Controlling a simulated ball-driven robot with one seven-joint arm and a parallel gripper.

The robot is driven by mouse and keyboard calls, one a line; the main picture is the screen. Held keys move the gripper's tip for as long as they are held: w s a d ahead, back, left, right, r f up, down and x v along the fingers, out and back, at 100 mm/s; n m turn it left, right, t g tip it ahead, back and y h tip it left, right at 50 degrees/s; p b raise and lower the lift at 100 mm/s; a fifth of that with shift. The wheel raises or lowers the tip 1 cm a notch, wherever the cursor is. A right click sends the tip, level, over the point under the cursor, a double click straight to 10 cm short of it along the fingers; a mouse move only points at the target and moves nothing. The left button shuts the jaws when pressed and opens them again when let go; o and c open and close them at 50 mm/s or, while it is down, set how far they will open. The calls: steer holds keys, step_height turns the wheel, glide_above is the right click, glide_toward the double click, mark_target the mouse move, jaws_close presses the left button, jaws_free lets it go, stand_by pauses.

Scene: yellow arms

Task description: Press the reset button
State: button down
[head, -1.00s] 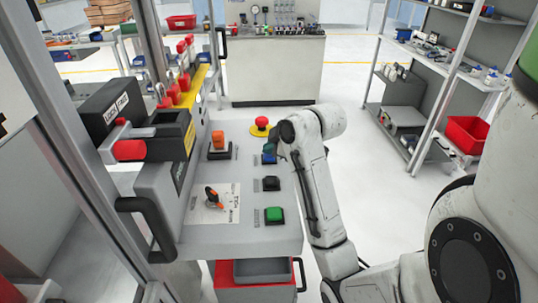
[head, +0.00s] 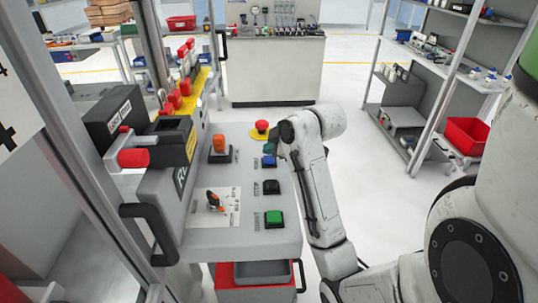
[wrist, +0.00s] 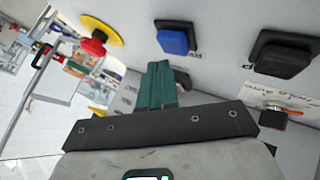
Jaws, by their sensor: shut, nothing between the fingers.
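A blue push-button (head: 269,162) sits on the grey control panel (head: 230,240), between the red emergency stop and a black button. It also shows in the wrist view (wrist: 173,41). The button labels are too small to read, so no reset wording is visible. My gripper (head: 270,148) is shut and empty beside the blue button, just on its far side in the head view. In the wrist view its teal fingers (wrist: 157,84) are together, just below the blue button. A gap shows there, but I cannot tell the exact distance from the panel.
Nearby are the red emergency stop (head: 261,126) on yellow, a black button (head: 271,187), a green button (head: 274,219), an orange switch (head: 219,143) and an orange-handled rotary switch (head: 214,201). A black handle (head: 150,233) and red-handled levers (head: 133,158) stand at the left.

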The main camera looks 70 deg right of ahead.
mark_target(271, 160)
steer(key=shift+r, duration=0.1)
step_height(271, 160, up, 5)
steer(key=p, duration=0.5)
stand_by(0.3)
stand_by(0.9)
